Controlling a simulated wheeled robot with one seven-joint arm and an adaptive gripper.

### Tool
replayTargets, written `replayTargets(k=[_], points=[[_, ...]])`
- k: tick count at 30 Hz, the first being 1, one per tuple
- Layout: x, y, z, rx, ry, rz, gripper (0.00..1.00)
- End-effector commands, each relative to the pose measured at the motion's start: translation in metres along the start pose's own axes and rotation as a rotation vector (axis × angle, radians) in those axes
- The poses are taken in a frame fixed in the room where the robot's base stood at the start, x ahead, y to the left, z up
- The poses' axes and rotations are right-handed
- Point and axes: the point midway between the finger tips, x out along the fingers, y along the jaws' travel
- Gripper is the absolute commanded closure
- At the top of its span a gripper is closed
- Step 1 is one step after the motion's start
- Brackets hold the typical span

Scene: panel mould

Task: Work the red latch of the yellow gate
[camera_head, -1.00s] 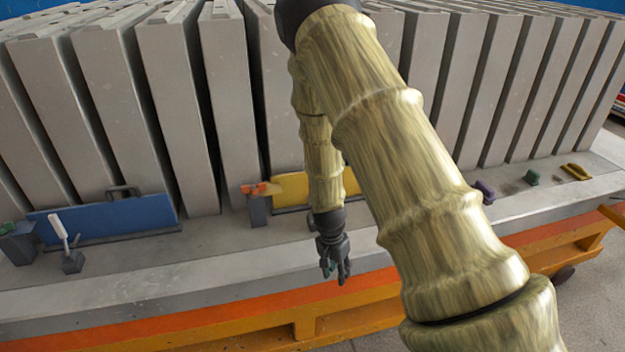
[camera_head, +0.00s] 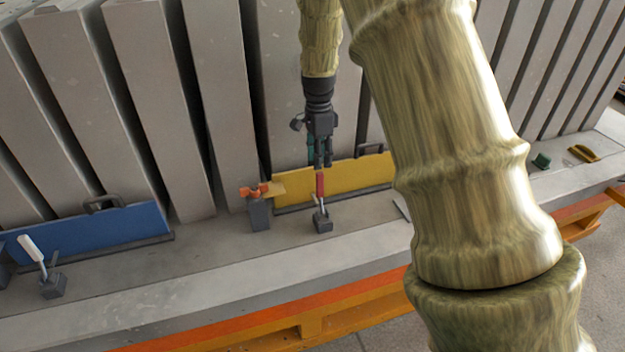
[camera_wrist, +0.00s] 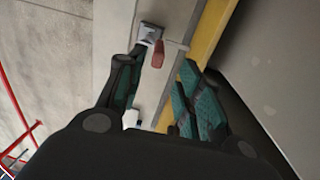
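The yellow gate (camera_head: 345,177) stands upright along the foot of the grey panels in the head view. The red latch (camera_head: 320,186) is a short upright lever on a small grey block in front of it. My gripper (camera_head: 321,164) points down just above the latch's top. In the wrist view the gripper (camera_wrist: 163,62) is open, with its fingers apart. The red latch (camera_wrist: 158,55) shows beyond and between the fingertips, beside the yellow gate (camera_wrist: 208,28). Whether a finger touches the latch, I cannot tell.
An orange clamp piece on a grey post (camera_head: 259,208) stands left of the latch. A blue gate (camera_head: 90,231) and a white lever (camera_head: 33,251) are further left. Tall grey panels (camera_head: 222,90) rise close behind. The ledge front is clear.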

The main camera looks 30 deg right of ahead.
Motion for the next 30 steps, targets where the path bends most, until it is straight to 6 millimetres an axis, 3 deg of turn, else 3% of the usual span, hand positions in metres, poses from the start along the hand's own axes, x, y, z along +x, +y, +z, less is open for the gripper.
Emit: replayTargets(k=[5,19,30], points=[[0.014,-0.002,0.002,-0.003,0.0,0.004,0.64],[0.083,-0.004,0.001,-0.001,0.001,0.006,0.64],[0.109,-0.005,0.001,-0.002,0.001,0.004,0.64]])
